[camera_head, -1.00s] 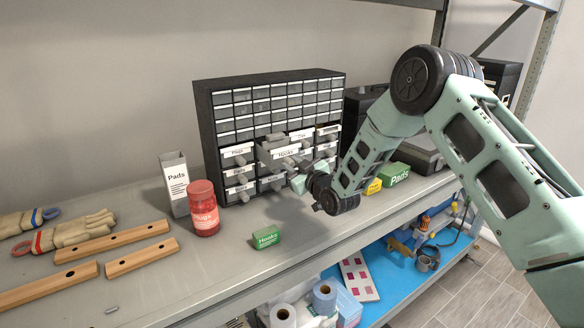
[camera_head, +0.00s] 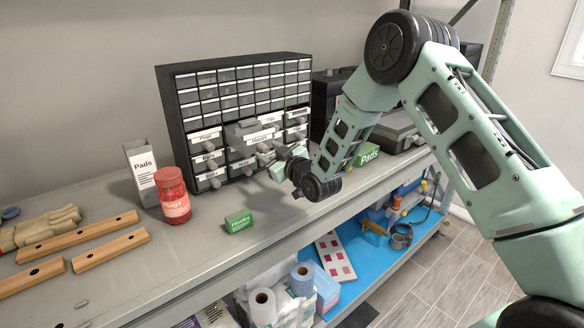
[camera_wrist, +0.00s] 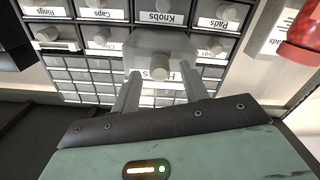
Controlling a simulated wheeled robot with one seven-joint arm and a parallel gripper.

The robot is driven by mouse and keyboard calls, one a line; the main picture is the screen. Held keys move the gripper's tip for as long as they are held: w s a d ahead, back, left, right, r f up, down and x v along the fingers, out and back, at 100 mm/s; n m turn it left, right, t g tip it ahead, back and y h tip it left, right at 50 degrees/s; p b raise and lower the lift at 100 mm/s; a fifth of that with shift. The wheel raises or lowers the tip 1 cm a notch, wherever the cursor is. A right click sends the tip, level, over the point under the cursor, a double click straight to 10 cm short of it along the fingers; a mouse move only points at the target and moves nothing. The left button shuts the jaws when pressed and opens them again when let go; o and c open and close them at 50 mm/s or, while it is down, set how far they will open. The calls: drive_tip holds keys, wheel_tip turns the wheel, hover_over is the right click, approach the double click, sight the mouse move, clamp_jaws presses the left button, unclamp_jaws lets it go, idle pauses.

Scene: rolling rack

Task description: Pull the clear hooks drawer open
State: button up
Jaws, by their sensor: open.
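The clear hooks drawer (camera_head: 247,129) sticks out of the dark drawer cabinet (camera_head: 240,66), ahead of the drawer fronts around it. My gripper (camera_head: 268,154) is open in front of the drawer. In the wrist view my gripper (camera_wrist: 160,82) has one finger on each side of the knob; I cannot tell whether either touches it.
Labelled drawers with protruding knobs surround it. Wooden bars (camera_head: 78,237) and gloves lie at left. A dark case stands right of the cabinet.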

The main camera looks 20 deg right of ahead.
drive_tip(key=b+v, duration=0.6)
drive_tip(key=v, duration=1)
drive_tip(key=s+a+f+g+h, duration=0.1)
drive_tip(key=s+a+f+g, duration=0.3)
drive_tip(key=s+a+g, duration=0.65)
drive_tip(key=s+a+r+g+h, duration=0.1)
drive_tip(key=s+g+h, duration=0.3)
drive_tip(key=s, duration=1.9)
drive_tip(key=a+g, duration=0.1)
drive_tip(key=g, duration=0.1)
drive_tip(key=shift+s+r+n+g, duration=0.25)
drive_tip(key=shift+s+n+g, duration=0.05)
drive_tip(key=shift+s+g, duration=0.05)
